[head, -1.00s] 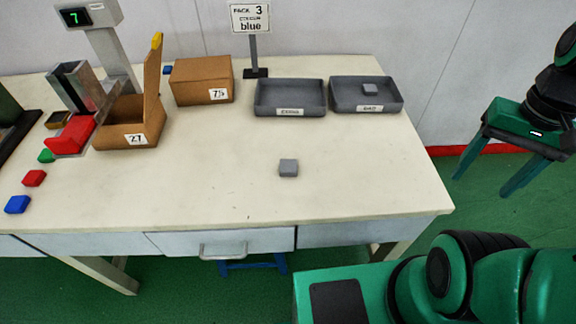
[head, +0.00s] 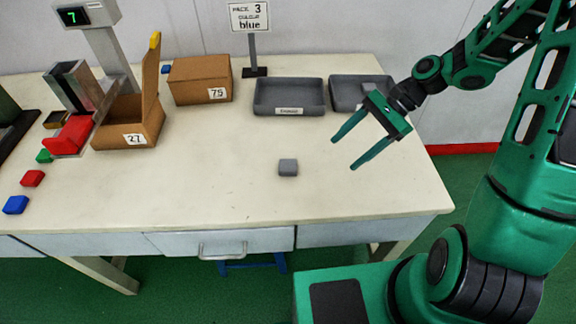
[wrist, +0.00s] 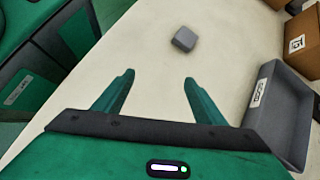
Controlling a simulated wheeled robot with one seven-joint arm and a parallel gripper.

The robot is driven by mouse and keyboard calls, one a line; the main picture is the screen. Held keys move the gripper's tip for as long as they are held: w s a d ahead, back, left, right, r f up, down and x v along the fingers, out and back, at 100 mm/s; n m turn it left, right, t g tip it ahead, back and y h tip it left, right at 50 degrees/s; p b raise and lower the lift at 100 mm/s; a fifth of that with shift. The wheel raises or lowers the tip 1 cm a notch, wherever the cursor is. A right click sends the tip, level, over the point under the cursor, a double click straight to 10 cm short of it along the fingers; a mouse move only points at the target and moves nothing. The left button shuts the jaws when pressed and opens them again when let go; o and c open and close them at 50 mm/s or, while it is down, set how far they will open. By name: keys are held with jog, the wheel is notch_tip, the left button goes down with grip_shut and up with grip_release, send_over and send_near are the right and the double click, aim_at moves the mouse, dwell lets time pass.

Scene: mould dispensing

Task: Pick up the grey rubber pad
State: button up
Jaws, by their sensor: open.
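A grey rubber pad (head: 288,167) lies flat on the bare front-middle part of the table. It also shows in the wrist view (wrist: 184,39), ahead of my fingertips and a little right of centre. My gripper (head: 343,153) is open and empty. It hangs above the table, to the right of the pad and apart from it. In the wrist view both fingers of my gripper (wrist: 158,76) are spread with nothing between them. A second grey pad (head: 369,88) lies in the right grey tray, partly hidden by my gripper.
Two grey trays, left (head: 290,84) and right (head: 343,92), stand at the back right. Cardboard boxes (head: 201,80) and (head: 128,110), a sign post (head: 254,55) and a dispenser (head: 85,88) stand behind and left. Red (head: 33,178) and blue (head: 15,205) pads lie at the left. Table around the grey pad is clear.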

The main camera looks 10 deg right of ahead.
aim_at(289, 164)
jog(key=w+a+m+y, duration=0.2)
jog(key=a, duration=0.1)
jog(key=a+y, duration=0.1)
jog(key=a, duration=0.1)
jog(key=shift+w+a+f+m+y, duration=0.15)
jog(key=shift+w+a+m+y, duration=0.15)
jog(key=shift+w+m, duration=0.1)
jog(key=x, duration=1)
jog(key=shift+s+a, duration=0.25)
jog(key=shift+a, duration=0.05)
jog(key=shift+c, duration=0.5)
jog(key=c, duration=1)
jog(key=shift+c, duration=0.5)
